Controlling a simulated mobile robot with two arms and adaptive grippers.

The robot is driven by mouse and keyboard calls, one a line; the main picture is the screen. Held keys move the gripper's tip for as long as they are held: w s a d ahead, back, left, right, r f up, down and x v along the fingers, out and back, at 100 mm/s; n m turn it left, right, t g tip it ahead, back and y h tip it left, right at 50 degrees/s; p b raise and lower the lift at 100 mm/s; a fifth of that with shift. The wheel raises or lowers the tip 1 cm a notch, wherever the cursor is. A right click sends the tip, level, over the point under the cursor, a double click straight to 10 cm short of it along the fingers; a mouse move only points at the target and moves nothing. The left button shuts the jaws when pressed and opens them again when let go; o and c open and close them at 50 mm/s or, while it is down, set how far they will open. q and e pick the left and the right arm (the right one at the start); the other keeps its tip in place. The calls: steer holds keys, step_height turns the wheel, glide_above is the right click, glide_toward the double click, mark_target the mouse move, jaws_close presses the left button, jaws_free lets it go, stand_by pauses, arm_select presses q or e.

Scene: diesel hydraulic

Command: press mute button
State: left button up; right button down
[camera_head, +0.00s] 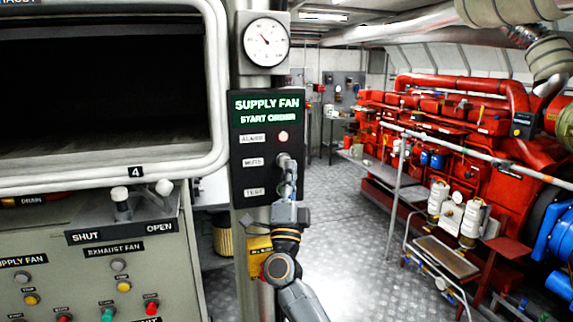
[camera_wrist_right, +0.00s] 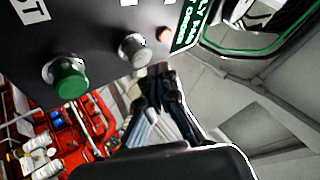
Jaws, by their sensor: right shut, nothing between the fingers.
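The dark supply fan panel (camera_head: 240,173) carries ALARM, MUTE and TEST labels. My left gripper is not in view.
A round gauge (camera_head: 266,42) is mounted above the panel. A grey console (camera_head: 95,260) with several buttons and a SHUT/OPEN switch box stands at the left. A red engine (camera_head: 450,135) with railings fills the right. The metal floor (camera_head: 345,225) between is clear.

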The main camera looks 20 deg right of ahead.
steer(key=shift+w, duration=0.2)
steer(key=shift+w, duration=0.25)
steer(key=shift+w+b, duration=0.45)
steer(key=shift+b, duration=0.2)
stand_by(0.5)
steer(key=shift+s+r, duration=0.1)
steer(key=shift+s+p, duration=0.75)
steer(key=shift+s, duration=0.1)
